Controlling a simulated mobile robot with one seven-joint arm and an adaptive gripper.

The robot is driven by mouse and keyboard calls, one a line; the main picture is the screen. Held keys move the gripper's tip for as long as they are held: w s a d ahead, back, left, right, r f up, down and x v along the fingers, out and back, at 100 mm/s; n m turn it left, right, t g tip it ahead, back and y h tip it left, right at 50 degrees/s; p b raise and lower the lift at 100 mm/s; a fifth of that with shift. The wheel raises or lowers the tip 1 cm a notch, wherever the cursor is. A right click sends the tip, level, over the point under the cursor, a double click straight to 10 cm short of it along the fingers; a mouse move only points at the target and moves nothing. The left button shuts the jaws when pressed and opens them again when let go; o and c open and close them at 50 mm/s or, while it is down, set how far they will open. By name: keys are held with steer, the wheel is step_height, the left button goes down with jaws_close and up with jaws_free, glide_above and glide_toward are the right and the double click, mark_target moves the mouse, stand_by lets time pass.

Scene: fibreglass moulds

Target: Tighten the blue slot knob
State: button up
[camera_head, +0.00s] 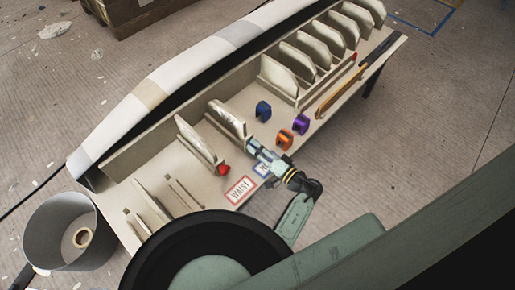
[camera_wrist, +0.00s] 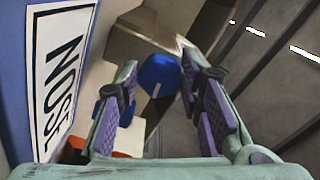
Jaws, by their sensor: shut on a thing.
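The blue slot knob (camera_wrist: 160,72) is round with a short white mark and shows between the fingertips in the wrist view. My gripper (camera_wrist: 161,76) is shut on it, with purple pads on either side. In the head view my gripper (camera_head: 250,146) reaches the front end of an upright mould slot (camera_head: 226,117), and hides the knob there.
A red knob (camera_head: 222,169) is on the neighbouring slot, above a WAIST label (camera_head: 240,190). Several moulds (camera_head: 320,50) fill the far end. A grey bin (camera_head: 52,235) stands lower left.

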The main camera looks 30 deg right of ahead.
steer(key=shift+m, duration=0.4)
steer(key=o, duration=1.2)
steer(key=shift+c, duration=0.2)
steer(key=shift+s, duration=0.1)
steer(key=v, duration=1.2)
steer(key=shift+r, duration=0.1)
